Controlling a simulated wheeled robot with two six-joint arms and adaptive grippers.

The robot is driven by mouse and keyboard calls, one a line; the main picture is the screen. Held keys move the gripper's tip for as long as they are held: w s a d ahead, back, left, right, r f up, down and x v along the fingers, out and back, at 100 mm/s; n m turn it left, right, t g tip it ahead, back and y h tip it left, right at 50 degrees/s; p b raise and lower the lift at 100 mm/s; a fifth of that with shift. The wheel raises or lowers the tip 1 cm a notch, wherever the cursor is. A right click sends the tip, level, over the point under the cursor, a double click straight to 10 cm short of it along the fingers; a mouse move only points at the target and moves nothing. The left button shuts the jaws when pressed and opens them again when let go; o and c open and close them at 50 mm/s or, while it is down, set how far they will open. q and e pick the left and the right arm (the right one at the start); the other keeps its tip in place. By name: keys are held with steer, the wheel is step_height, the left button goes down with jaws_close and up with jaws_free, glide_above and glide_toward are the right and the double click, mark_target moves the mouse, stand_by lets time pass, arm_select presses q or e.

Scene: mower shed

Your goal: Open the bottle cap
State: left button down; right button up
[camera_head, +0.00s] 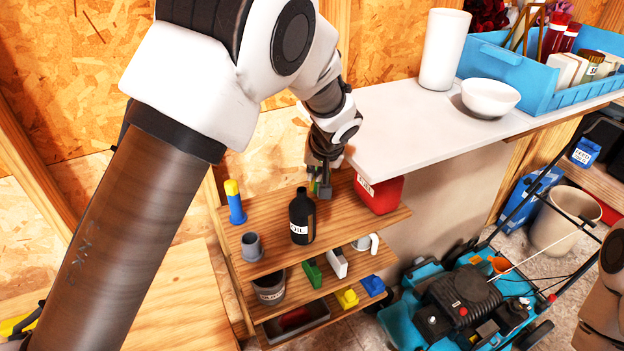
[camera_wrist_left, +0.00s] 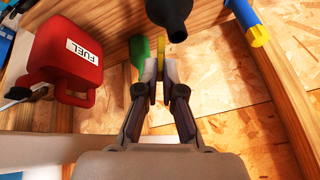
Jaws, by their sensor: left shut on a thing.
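A black bottle (camera_head: 302,220) with a white label reading "OIL" stands upright on the top wooden shelf (camera_head: 275,258). In the left wrist view, the dark bottle (camera_wrist_left: 172,12) shows at the top, beyond my fingertips. My left gripper (camera_head: 322,182) is behind and slightly right of the bottle, apart from it. In the left wrist view, the gripper (camera_wrist_left: 160,72) is shut on a slim yellow piece (camera_wrist_left: 161,52); I cannot tell whether it is a cap. A green object (camera_wrist_left: 139,48) is beside the fingers. My right gripper is out of view.
A red fuel can (camera_head: 380,194) stands right of my left gripper, under the white counter (camera_head: 405,128). A blue tube with a yellow top (camera_head: 236,207) and a grey cup (camera_head: 252,247) stand left of the bottle. A blue mower (camera_head: 465,300) is at lower right.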

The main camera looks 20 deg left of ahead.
arm_select(q)
steer(key=shift+f, duration=0.15)
stand_by(0.3)
steer(key=c, duration=1.3)
jaws_free()
steer(key=v, duration=1.2)
steer(key=shift+w+d, duration=0.15)
steer(key=shift+d, duration=0.05)
